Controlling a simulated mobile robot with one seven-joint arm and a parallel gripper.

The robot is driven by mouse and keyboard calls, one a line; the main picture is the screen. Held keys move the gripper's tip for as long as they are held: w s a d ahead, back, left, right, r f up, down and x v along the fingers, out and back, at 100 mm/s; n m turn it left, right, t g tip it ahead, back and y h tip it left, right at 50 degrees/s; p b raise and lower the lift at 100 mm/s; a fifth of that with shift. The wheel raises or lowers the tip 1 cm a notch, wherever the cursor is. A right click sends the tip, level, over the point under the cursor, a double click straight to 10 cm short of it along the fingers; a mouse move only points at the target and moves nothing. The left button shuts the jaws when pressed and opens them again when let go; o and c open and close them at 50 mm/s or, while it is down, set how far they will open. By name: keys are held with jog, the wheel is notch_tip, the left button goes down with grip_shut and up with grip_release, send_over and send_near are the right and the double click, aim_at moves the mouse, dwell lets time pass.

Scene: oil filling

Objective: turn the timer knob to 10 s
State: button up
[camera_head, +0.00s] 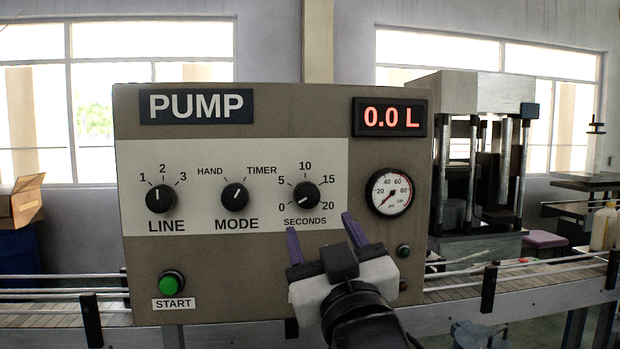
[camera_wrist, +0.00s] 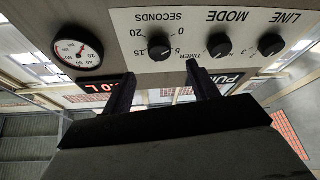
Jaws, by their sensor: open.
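The timer knob (camera_head: 306,196) is the black SECONDS dial on the pump panel (camera_head: 330,113). Its white pointer is turned to the lower left, toward the 0 mark. The 10 mark is at the top of its scale. My gripper (camera_head: 322,230) is open, with its two purple fingers apart just below and slightly right of the knob in the head view. In the upside-down wrist view, the timer knob (camera_wrist: 160,46) shows beyond the gap between the fingertips (camera_wrist: 161,76). Nothing is between the fingers, and they appear clear of the knob.
The LINE knob (camera_head: 160,198) points to 2 and the MODE knob (camera_head: 234,197) points toward TIMER. A gauge (camera_head: 389,192) is right of the timer knob. The display (camera_head: 390,117) reads 0.0 L. A green START button (camera_head: 171,284) is at the lower left.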

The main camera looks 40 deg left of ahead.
aim_at(309, 199)
jog(key=p+x, duration=0.2)
jog(key=x, duration=0.6)
jog(key=shift+w, duration=0.15)
jog(key=c, duration=1)
